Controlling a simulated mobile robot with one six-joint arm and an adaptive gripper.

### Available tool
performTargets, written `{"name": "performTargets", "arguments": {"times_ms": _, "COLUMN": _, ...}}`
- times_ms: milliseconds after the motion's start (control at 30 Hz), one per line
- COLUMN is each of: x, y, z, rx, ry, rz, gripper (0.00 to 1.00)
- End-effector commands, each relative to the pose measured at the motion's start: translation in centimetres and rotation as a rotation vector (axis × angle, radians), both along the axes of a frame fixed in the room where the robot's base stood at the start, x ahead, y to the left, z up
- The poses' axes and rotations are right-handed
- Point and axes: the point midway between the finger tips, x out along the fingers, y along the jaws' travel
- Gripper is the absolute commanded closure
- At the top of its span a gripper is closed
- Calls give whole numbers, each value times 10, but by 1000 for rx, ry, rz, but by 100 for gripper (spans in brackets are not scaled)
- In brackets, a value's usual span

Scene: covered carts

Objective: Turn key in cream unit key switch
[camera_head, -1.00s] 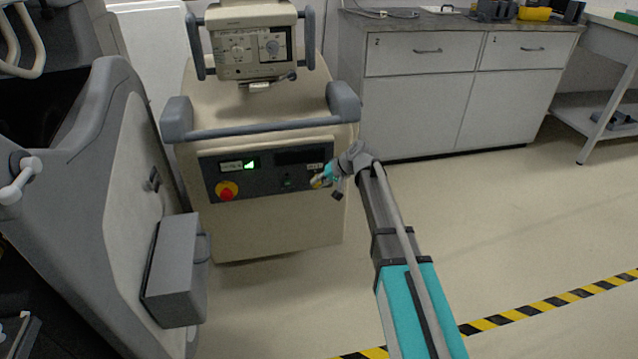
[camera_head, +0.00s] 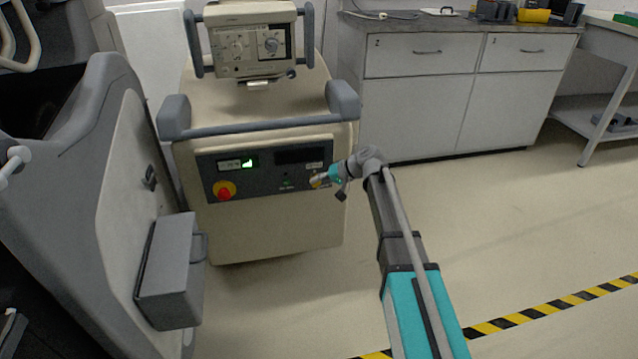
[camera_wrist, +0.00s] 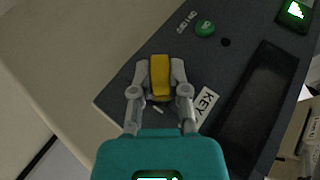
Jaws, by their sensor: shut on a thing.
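The cream unit (camera_head: 270,228) stands upright ahead, with a dark control panel (camera_head: 235,185) on its front. In the wrist view the yellow key (camera_wrist: 160,76) sits at the panel, beside a white KEY label (camera_wrist: 206,100). My gripper (camera_wrist: 160,72) is shut on the yellow key, one finger on each side of it. It also shows in the head view (camera_head: 318,180) at the right end of the panel. The switch under the key is mostly hidden by the key and fingers.
A green button (camera_wrist: 204,28) marked ON/OFF is close to the key. A red and yellow stop knob (camera_head: 224,191) is at the panel's left. A grey bumper bar (camera_head: 262,130) runs above the panel. A grey machine (camera_head: 120,190) stands left; floor at right is clear.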

Motion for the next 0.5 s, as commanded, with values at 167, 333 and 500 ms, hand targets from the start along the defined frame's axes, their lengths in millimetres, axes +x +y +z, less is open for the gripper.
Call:
{"name": "performTargets", "arguments": {"times_ms": 167, "x": 1, "y": 0, "z": -2, "rx": 22, "ry": 6, "rz": -1, "gripper": 100}}
{"name": "performTargets", "arguments": {"times_ms": 333, "x": 1, "y": -1, "z": -4, "rx": 76, "ry": 21, "rz": -2, "gripper": 100}}
{"name": "performTargets", "arguments": {"times_ms": 500, "x": 1, "y": -1, "z": -5, "rx": 137, "ry": 39, "rz": -2, "gripper": 100}}
